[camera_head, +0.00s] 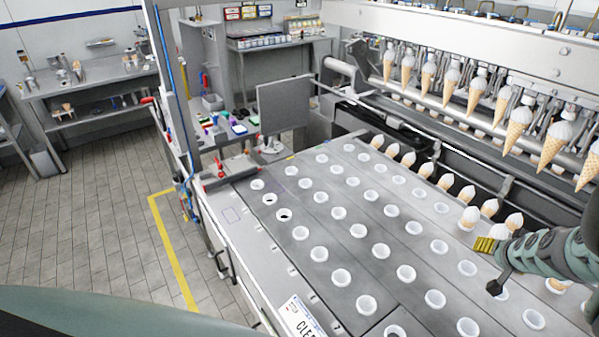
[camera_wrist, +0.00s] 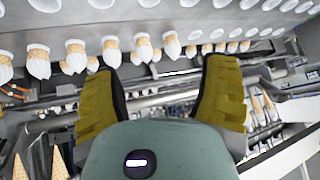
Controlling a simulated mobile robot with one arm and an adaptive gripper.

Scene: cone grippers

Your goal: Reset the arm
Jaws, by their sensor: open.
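My gripper (camera_head: 487,244) shows at the right of the head view, over the right part of the machine's holed plate. Its yellow fingers show apart in the wrist view (camera_wrist: 158,85), with nothing between them. The gripper is open and empty. My green-grey arm reaches in from the right edge of the head view. A white-topped cone (camera_head: 469,217) stands in the plate close to the fingertips in the picture; whether they touch cannot be told.
The grey plate (camera_head: 305,263) holds rows of white rings, some of them dark and open. Cones hang from a rail (camera_head: 452,75) at the upper right. A grey screen (camera_head: 284,107) stands at the plate's far end. Tiled floor (camera_head: 90,200) lies free at the left.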

